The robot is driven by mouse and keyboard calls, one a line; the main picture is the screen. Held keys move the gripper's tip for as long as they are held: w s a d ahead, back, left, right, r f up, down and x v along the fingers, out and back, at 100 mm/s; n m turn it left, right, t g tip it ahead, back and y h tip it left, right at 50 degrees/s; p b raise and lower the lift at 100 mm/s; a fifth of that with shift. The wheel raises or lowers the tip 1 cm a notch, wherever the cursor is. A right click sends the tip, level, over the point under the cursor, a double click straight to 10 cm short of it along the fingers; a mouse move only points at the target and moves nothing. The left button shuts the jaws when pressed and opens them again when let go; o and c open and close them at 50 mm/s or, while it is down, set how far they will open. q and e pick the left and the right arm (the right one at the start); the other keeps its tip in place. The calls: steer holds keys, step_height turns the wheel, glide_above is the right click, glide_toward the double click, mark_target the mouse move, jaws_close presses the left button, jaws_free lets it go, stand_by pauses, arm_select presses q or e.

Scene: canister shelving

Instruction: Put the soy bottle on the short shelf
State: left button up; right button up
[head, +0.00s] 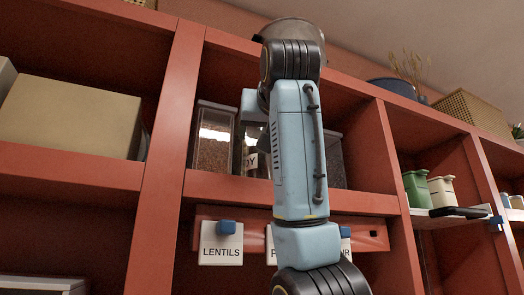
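The soy bottle (251,162), dark with a pale label reading "OY", stands upright in the middle red cubby, between clear canisters. Its right side is hidden behind my arm. My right gripper (254,132) is at the top of the bottle, mostly hidden by my own forearm; I cannot tell whether its fingers grip the bottle. My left gripper is not in view. A thin pale shelf (424,222) in the right-hand cubby may be the short shelf; I cannot tell for sure.
Clear canisters (213,150) flank the bottle. Tags including "LENTILS" (221,252) hang below. Green (417,188) and white (441,191) pots and a dark flat item (459,212) occupy the pale shelf. A cardboard box (70,118) fills the left cubby. Red uprights divide the cubbies.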

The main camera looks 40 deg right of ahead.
steer(key=b+v, duration=0.1)
steer(key=v, duration=0.5)
steer(key=shift+d, duration=0.1)
stand_by(0.4)
